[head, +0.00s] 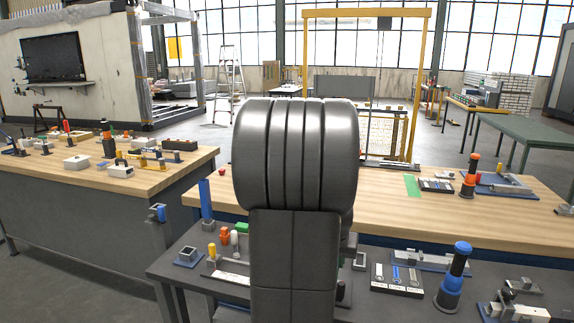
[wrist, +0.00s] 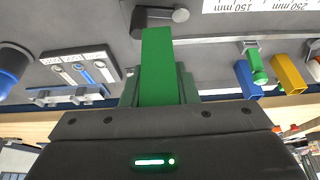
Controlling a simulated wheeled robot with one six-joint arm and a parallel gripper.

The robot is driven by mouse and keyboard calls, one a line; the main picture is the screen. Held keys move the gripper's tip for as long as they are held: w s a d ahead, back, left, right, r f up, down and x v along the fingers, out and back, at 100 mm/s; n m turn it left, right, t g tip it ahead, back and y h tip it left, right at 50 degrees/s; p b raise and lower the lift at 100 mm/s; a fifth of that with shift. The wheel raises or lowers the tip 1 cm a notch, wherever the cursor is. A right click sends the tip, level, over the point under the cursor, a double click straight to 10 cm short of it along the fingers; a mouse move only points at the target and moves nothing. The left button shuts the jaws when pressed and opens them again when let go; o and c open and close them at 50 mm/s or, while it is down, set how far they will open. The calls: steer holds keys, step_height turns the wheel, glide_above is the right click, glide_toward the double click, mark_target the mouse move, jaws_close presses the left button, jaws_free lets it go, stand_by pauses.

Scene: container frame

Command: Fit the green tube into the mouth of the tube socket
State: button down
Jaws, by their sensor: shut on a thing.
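The green tube (wrist: 157,65), a long square bar, shows in the wrist view. My gripper (wrist: 157,92) is shut on it, and the tube's far end sticks out over the dark bench top. In the head view my arm hides the gripper and the held tube. A square, open-mouthed grey block on a blue plate (head: 188,254) stands at the left of the dark bench in the head view. It may be the tube socket, but I cannot tell for certain. The tube is not seen inside any mouth.
A tall blue post (head: 206,200) stands at the left of the dark bench. A blue and black cylinder (head: 455,278) and a panel with several switches (head: 397,279) stand at right. In the wrist view a dark grey part (wrist: 160,18) lies near the tube's far end.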

steer(key=w+a+f, duration=0.2)
steer(key=a, duration=0.2)
steer(key=w+a+f, duration=0.2)
steer(key=w+a, duration=0.1)
steer(key=a, duration=0.1)
steer(key=w+a+f, duration=0.2)
steer(key=w+a, duration=0.1)
steer(key=a, duration=0.1)
steer(key=shift+w+a+f, duration=0.15)
steer(key=shift+a+f, duration=0.05)
steer(key=shift+a, duration=0.05)
